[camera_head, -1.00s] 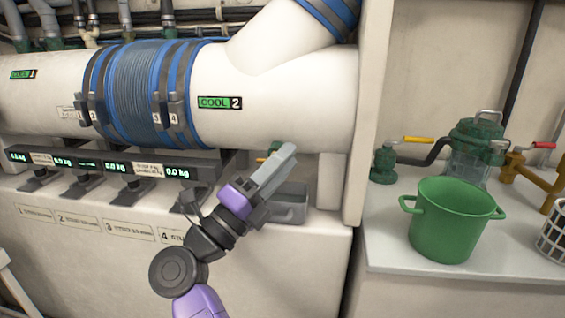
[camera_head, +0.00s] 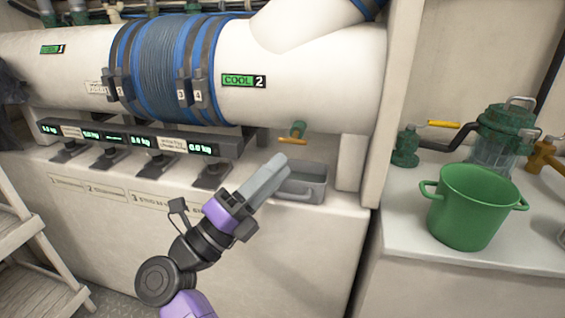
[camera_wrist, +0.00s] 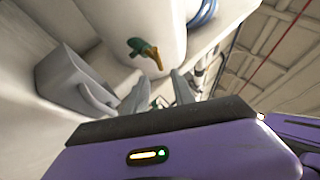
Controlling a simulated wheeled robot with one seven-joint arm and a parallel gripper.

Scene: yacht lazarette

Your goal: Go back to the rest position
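My gripper (camera_head: 272,174) is in the middle of the head view, with a purple body and grey fingers pointing up and right. It is in front of the white bench, near a grey tray (camera_head: 312,182). In the wrist view the fingers of my gripper (camera_wrist: 160,90) stand apart with nothing between them, so it is open and empty. The grey tray shows left of the fingers in the wrist view (camera_wrist: 72,82).
A large white pipe (camera_head: 300,85) with a blue ribbed sleeve runs above a bar of lit displays (camera_head: 125,139). A small green valve with an orange handle (camera_head: 297,132) sits over the tray. A green pot (camera_head: 466,210) stands on the right counter. White shelving (camera_head: 35,270) is at left.

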